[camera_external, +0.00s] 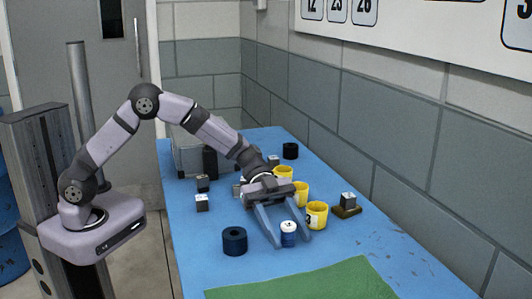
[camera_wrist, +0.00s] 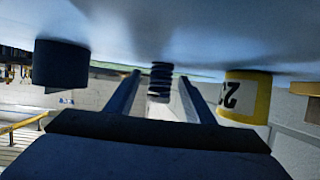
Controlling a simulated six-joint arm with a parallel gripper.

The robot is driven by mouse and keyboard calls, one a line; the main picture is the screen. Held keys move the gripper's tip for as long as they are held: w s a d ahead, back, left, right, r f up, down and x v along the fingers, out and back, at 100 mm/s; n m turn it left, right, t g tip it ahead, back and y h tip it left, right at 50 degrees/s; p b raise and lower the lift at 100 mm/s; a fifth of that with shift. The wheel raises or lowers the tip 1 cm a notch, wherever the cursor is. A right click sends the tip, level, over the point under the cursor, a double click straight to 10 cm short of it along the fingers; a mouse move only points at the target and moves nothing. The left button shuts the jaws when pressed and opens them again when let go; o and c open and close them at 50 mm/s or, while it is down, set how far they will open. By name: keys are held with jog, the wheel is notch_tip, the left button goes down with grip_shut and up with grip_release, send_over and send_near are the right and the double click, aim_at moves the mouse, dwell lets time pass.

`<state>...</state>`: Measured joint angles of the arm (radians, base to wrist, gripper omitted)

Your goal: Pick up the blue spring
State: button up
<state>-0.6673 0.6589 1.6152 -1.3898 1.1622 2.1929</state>
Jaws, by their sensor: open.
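The blue spring (camera_external: 288,234) stands upright on the blue table, with a pale top and whitish bands. In the wrist view, where the table appears at the top, the spring (camera_wrist: 160,80) shows as dark coils. My gripper (camera_external: 292,241) reaches down low over the table with its two fingers apart. The spring is between the fingers, near their tips, in both views. The wrist view shows a gap on each side of it, and I see no contact. The gripper (camera_wrist: 159,84) holds nothing.
A dark blue ring (camera_external: 234,241) stands left of my gripper. A yellow numbered cup (camera_external: 316,215) stands close on the right, with more yellow cups behind. A metal block on a brown base (camera_external: 348,203) is farther right. A green mat (camera_external: 310,283) lies in front.

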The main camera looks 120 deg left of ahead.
jog(key=shift+w, duration=0.1)
jog(key=shift+c, duration=0.4)
jog(key=c, duration=1)
jog(key=shift+c, duration=0.5)
